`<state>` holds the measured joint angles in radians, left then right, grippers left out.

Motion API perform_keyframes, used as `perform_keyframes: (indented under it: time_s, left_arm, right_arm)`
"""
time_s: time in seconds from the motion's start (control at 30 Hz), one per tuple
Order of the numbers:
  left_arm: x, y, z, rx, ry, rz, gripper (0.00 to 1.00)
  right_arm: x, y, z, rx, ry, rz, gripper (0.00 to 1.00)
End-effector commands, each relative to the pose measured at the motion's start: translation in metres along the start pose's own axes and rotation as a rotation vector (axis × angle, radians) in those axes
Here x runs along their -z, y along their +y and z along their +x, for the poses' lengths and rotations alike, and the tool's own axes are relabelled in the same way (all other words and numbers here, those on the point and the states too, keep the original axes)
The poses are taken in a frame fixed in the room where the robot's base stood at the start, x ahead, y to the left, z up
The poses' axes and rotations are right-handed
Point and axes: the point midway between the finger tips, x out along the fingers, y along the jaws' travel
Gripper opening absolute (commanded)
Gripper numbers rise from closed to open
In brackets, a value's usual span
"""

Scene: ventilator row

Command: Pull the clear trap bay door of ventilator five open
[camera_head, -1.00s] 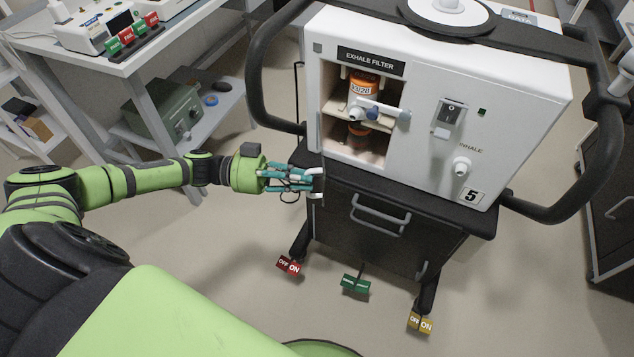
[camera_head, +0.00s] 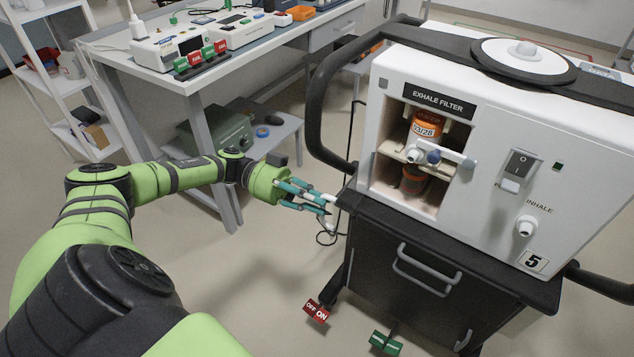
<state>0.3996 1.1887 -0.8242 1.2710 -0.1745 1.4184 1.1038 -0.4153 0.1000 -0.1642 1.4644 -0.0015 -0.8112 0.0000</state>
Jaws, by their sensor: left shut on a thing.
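Ventilator five (camera_head: 500,130) is a white unit with a "5" label on a dark cart. Its trap bay (camera_head: 425,150), under the "EXHALE FILTER" label, shows an orange-capped trap (camera_head: 425,124) on a shelf, with no pane visible across the opening. My left gripper (camera_head: 326,203) is left of the bay, near the cart's top corner, shut on a small white handle (camera_head: 331,218). I take this for the door's handle; the clear pane itself is too faint to make out. My right gripper is not in view.
A black push rail (camera_head: 322,100) curves out just above my left gripper. A table (camera_head: 195,95) with devices and a lower shelf with a green box (camera_head: 218,130) stand behind my left arm.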

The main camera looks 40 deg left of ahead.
Motion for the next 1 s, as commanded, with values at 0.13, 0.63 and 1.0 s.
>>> perform_keyframes:
  time_s: [0.13,0.63,1.0]
  left_arm:
    - [0.004,-0.005,-0.001,0.015,0.003,0.008,0.0]
    - [0.002,-0.003,0.0,0.009,0.002,0.006,0.41]
    - [0.001,-0.004,-0.044,0.012,0.0,0.006,0.41]
  right_arm:
    - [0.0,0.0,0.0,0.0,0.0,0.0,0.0]
    - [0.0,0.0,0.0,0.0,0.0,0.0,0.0]
    - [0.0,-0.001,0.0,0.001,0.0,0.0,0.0]
